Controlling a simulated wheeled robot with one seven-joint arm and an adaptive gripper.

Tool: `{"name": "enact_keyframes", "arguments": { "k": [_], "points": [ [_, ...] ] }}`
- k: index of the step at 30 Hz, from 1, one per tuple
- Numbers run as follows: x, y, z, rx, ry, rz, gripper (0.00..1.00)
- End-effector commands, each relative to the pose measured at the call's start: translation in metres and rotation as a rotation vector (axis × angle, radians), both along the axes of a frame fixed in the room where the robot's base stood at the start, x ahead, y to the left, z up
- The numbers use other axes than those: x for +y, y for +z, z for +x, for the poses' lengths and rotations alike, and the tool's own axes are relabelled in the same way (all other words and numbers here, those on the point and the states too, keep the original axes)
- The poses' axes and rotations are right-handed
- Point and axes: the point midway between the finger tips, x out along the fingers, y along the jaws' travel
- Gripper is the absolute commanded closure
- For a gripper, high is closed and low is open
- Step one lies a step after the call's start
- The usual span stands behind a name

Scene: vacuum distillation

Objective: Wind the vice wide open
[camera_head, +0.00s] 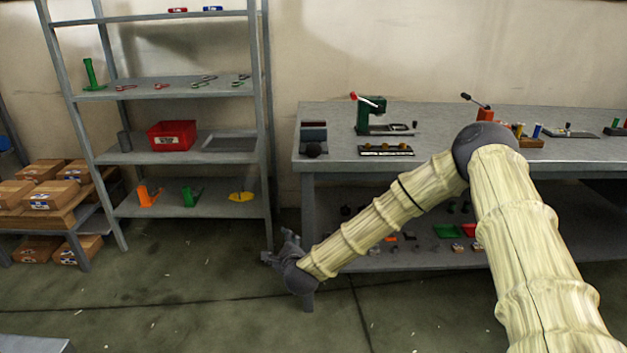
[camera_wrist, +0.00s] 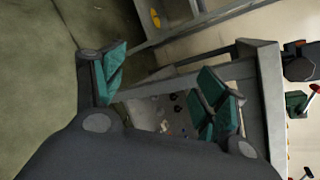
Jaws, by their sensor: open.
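What looks like the vice (camera_head: 313,136) stands at the left front corner of the workbench (camera_head: 440,165). It is a dark grey block with a brownish upper part and a round dark knob at the front. In the wrist view it seems to be the dark shape (camera_wrist: 302,62) at the right edge, partly cut off. Its jaw gap cannot be made out. My gripper (camera_head: 285,247) is low in front of the bench's left end, well apart from the vice. In the wrist view its green-padded fingers (camera_wrist: 165,85) are spread, with nothing between them.
A green device with a red-tipped lever (camera_head: 371,115) stands behind and right of the vice, with a dark rack (camera_head: 386,150) in front. A shelf unit (camera_head: 180,87) stands left of the bench. Small parts lie on the bench's lower shelf.

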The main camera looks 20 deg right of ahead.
Motion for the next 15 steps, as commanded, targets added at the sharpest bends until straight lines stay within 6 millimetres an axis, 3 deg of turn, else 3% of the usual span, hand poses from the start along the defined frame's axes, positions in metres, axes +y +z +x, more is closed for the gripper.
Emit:
{"name": "enact_keyframes", "arguments": {
  "k": [1,3,6,10,15],
  "points": [
    [-0.019,0.030,0.028,-0.062,-0.086,0.110,0.28],
    [-0.044,0.072,0.058,-0.142,-0.189,0.262,0.28],
    [-0.080,0.125,0.089,-0.249,-0.308,0.454,0.28],
    [-0.117,0.173,0.111,-0.352,-0.404,0.635,0.28],
    [-0.141,0.203,0.122,-0.416,-0.455,0.743,0.28]
  ]
}}
